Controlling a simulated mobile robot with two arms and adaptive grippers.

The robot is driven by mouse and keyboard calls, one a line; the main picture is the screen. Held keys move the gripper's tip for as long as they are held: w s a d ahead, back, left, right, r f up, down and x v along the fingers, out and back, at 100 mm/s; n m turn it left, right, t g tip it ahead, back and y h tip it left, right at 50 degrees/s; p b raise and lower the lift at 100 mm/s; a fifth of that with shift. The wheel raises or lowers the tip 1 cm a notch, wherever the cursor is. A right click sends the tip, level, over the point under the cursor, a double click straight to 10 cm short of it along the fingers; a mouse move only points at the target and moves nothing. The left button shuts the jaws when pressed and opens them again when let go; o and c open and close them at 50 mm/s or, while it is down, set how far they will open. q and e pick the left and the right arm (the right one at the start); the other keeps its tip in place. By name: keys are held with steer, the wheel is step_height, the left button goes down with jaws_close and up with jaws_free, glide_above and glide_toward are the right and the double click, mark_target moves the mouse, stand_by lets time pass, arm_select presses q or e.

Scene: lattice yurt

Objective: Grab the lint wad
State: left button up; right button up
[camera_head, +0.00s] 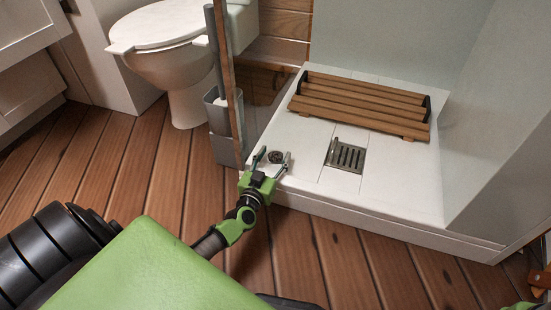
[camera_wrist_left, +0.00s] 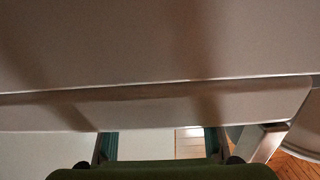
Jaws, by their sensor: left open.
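The lint wad (camera_head: 276,157) is a small dark grey-brown clump on the white shower tray (camera_head: 395,185), near its front left corner. My left gripper (camera_head: 273,154) reaches over the tray's edge with its fingers open, one on each side of the wad in the head view. Whether they touch it or are still above it I cannot tell. The left wrist view shows the two fingers (camera_wrist_left: 160,143) apart against pale surfaces, and the wad does not show there. My right gripper is not in view; only green bits of my own body show at the lower right corner.
A metal drain grate (camera_head: 346,156) lies right of the wad, with a wooden slatted rack (camera_head: 362,103) behind it. A glass panel with a wooden edge (camera_head: 228,75) and a grey holder (camera_head: 222,130) stand close on the left. A toilet (camera_head: 175,65) is farther back.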

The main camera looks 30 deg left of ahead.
arm_select(q)
steer(key=c, duration=0.8)
